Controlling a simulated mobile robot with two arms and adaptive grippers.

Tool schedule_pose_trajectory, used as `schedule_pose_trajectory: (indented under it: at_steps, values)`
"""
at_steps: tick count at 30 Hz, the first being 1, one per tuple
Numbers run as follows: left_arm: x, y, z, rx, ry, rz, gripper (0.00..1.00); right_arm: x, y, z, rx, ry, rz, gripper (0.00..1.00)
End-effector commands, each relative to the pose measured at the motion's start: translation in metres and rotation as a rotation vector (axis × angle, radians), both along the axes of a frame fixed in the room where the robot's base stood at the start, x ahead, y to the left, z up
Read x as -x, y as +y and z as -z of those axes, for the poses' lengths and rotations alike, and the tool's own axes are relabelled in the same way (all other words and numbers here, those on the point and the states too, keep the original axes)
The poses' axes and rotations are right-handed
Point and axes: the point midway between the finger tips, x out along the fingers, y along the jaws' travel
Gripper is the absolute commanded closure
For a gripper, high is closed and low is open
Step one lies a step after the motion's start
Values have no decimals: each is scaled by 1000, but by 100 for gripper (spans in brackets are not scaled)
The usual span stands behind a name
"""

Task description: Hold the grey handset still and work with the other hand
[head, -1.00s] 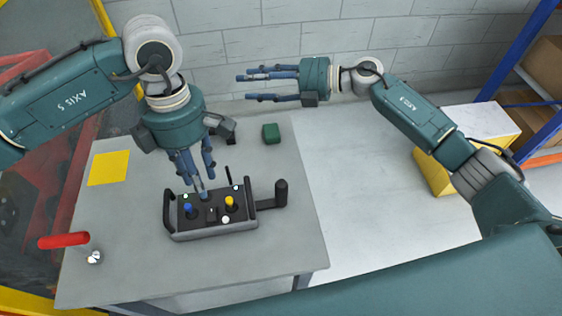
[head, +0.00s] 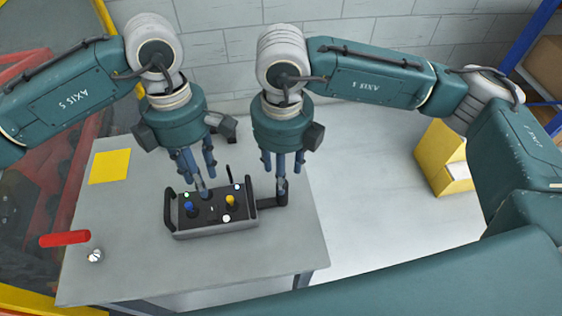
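The grey handset (head: 215,231) lies on the table. It has a dark top with a blue stick (head: 191,207), a yellow stick (head: 230,201), small round buttons and a black lever. A black side arm (head: 270,203) sticks out on its right. My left gripper (head: 202,181) points down, fingertips at the back edge of the handset's top. Whether they are closed on it cannot be told. My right gripper (head: 282,181) points down over the end of the side arm and hides most of its upright grip. Whether it touches or closes on the grip is unclear.
The table (head: 130,225) bears a yellow sheet (head: 110,167); a red handle (head: 65,239) is at its left edge. Bare table lies in front of the handset. A yellow box (head: 440,160) stands at right on open floor. A block wall is behind.

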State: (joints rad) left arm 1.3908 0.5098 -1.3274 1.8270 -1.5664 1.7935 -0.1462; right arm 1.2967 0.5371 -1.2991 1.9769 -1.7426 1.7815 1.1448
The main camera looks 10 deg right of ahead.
Motion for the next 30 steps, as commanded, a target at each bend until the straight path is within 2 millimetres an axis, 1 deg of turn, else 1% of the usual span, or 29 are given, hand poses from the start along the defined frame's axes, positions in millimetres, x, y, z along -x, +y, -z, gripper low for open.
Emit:
schedule_pose_trajectory:
  at_steps: [1, 6, 9, 12, 15, 18, 26, 27, 29, 30]
  values:
    - [0, 0, 0, 0, 0, 0, 69, 1, -1, 11, 2, 5, 1, 55]
    - [0, 0, 0, 0, 0, 0, 69, 1, 0, 42, -1, 5, 0, 55]
    - [0, 0, 0, 0, 0, 0, 69, 1, 0, 59, -1, 5, 1, 55]
    - [0, 0, 0, 0, 0, 0, 69, 0, 0, 71, -2, 4, 1, 55]
    - [0, 0, 0, 0, 0, 0, 69, 1, 0, 80, -2, 5, 1, 55]
    - [0, 0, 0, 0, 0, 0, 69, 0, 0, 84, -3, 3, 0, 55]
    - [0, 0, 0, 0, 0, 0, 69, 0, 0, 85, -4, 2, 0, 55]
    - [0, 0, 0, 0, 0, 0, 69, 0, 0, 85, -4, 2, 0, 59]
    - [0, 0, 0, 0, 0, 0, 69, 0, 0, 85, -3, 3, 0, 71]
    - [0, 0, 0, 0, 0, 0, 69, 0, 0, 85, -3, 3, 0, 79]
